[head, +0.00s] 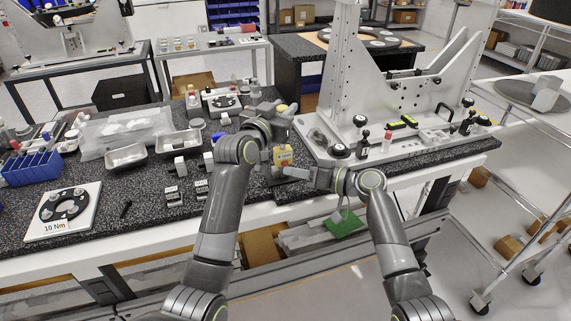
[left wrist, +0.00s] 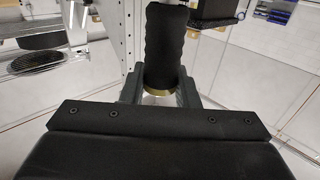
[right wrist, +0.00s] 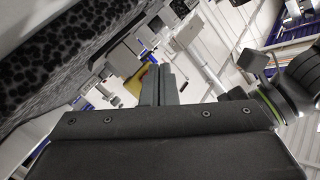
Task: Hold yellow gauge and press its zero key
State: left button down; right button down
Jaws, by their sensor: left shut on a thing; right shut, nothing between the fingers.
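The yellow gauge (head: 283,155) is in the middle of the head view, near the front edge of the dark speckled bench. My left gripper (left wrist: 158,92) is shut on it. In the left wrist view a black ribbed part and a gold-yellow edge show between the fingers; the gauge's face is hidden there. My right gripper (head: 292,172) is shut and empty, its tips pointing left, close beside the lower part of the gauge. I cannot tell whether they touch it. The shut fingers also show in the right wrist view (right wrist: 160,84). The zero key is too small to make out.
A tall grey mirror fixture (head: 345,80) stands right of the gauge, with black knobs on its base. Metal trays (head: 126,156), a blue bin (head: 32,168) and a white plate (head: 62,215) marked 10 Nm lie left. A green piece (head: 343,224) shows below the right gripper.

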jog(key=shift+w, duration=0.15)
jog(key=shift+w+a, duration=0.15)
jog(key=shift+w, duration=0.1)
jog(key=shift+w+a, duration=0.1)
jog(key=shift+w, duration=0.3)
dwell(0.7)
jog(key=shift+s, duration=0.1)
dwell(0.3)
jog(key=shift+s+d, duration=0.25)
jog(key=shift+s, duration=0.45)
jog(key=shift+s+d, duration=0.25)
jog(key=shift+s, duration=0.55)
jog(key=shift+s+d, duration=0.25)
jog(key=shift+s, duration=0.55)
jog(key=shift+s+d, duration=0.25)
jog(key=shift+s, duration=0.55)
pick_arm(q)
jog(key=c, duration=1)
grip_release()
jog(key=shift+c, duration=0.2)
